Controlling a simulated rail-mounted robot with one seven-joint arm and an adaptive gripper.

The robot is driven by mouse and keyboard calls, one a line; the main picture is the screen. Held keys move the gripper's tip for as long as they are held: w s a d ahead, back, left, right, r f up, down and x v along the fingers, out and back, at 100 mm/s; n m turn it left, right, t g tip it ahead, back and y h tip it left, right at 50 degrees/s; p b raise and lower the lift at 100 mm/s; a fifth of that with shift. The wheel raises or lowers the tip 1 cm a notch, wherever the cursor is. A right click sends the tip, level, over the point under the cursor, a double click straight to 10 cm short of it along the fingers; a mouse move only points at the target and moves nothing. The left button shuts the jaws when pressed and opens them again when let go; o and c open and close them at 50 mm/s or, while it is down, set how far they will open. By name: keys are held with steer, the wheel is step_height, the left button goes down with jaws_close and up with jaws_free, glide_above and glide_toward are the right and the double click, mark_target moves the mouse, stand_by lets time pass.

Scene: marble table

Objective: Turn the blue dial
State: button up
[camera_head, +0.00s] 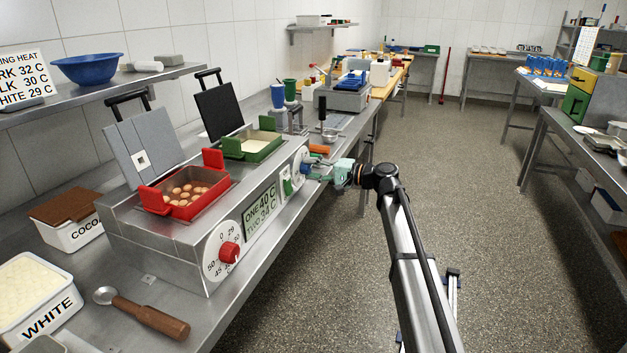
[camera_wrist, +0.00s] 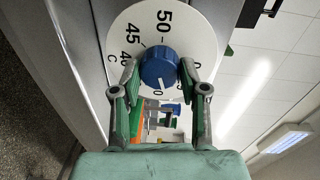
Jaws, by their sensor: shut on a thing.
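The blue dial (camera_wrist: 159,68) sits at the centre of a white round scale plate (camera_wrist: 196,50) with black numbers, on the front of the steel machine. The white line on the knob points down in the wrist view, near a 0. My gripper (camera_wrist: 158,85) has its two fingers on either side of the blue dial, shut on it. In the head view my gripper (camera_head: 318,169) is at the far end of the machine's front, and the dial is mostly hidden there. The scale plate (camera_head: 299,160) shows partly.
A red dial (camera_head: 229,252) is on the near end of the machine front, with a display (camera_head: 260,211) between. A red bin (camera_head: 186,197) and a green bin (camera_head: 252,147) stand on top. A wooden-handled spoon (camera_head: 150,317) lies at the front. The floor aisle on the right is clear.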

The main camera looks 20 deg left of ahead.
steer(key=n+b, duration=0.4)
steer(key=shift+a+f+b, duration=0.1)
steer(key=shift+b, duration=0.2)
steer(key=shift+n+t+b, duration=0.3)
steer(key=shift+n, duration=0.1)
steer(key=shift+r, duration=0.2)
steer(key=o, duration=1.1)
steer(key=shift+o, duration=0.2)
steer(key=shift+f, duration=0.1)
steer(key=d, duration=1.2)
steer(key=shift+s+r, duration=0.25)
steer(key=shift+s, duration=0.05)
